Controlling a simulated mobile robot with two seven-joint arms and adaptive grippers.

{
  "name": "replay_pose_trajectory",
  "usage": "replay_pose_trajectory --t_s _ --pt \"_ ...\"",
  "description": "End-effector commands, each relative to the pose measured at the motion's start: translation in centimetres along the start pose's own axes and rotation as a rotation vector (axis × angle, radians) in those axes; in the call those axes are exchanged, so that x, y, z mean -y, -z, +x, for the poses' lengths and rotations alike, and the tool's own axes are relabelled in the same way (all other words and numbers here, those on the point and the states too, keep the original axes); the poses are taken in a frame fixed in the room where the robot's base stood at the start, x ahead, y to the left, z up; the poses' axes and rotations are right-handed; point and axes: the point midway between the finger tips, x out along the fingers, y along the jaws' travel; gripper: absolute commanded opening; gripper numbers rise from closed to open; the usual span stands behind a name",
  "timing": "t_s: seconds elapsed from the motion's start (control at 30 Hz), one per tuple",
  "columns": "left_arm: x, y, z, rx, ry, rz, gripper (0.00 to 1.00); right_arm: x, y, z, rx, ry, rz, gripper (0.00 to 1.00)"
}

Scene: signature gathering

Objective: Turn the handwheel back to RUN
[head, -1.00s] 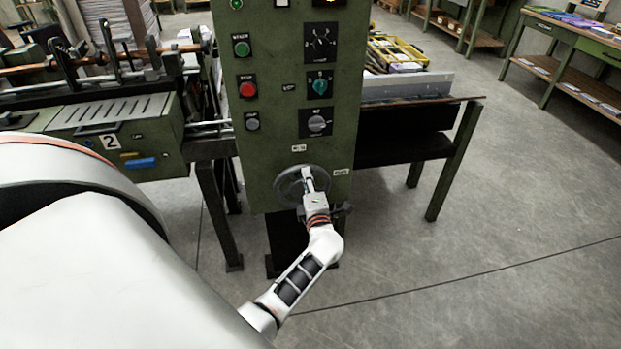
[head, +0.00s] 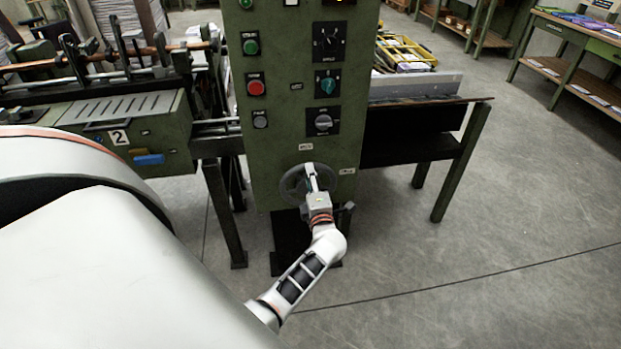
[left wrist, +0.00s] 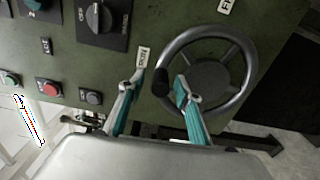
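The grey handwheel (head: 291,187) is on the lower front of the green machine panel. It also shows in the left wrist view (left wrist: 243,85), with spokes, a round hub and a dark knob (left wrist: 161,80) at its left rim. My left gripper (head: 314,178) is in front of the wheel. In the left wrist view its teal-padded fingers (left wrist: 160,87) are apart, one on each side of the knob, with gaps visible. A small label (left wrist: 143,56) sits left of the wheel and another (left wrist: 226,6) above it; I cannot read them clearly. My right gripper is not in view.
Above the wheel the panel carries rotary switches (head: 323,121) and push buttons (head: 256,87). A machine bed marked 2 (head: 160,130) is to the left. A dark-legged side table (head: 450,180) is to the right. The floor (head: 520,250) at right is clear.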

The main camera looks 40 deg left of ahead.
Motion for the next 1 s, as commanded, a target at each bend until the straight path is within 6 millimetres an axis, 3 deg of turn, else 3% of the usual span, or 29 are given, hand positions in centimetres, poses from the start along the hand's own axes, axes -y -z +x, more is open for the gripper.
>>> replay_pose_trajectory --t_s 0.17,0.57,1.0 --pt "0.1 -0.1 -1.1 0.002 0.001 0.0 0.34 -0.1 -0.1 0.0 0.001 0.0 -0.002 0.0" --pt "0.1 0.1 -6.8 -0.001 0.002 0.0 0.34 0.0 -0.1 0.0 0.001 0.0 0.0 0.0" --pt "0.0 0.1 -7.5 -0.001 0.0 0.0 0.34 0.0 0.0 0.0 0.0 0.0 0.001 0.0"
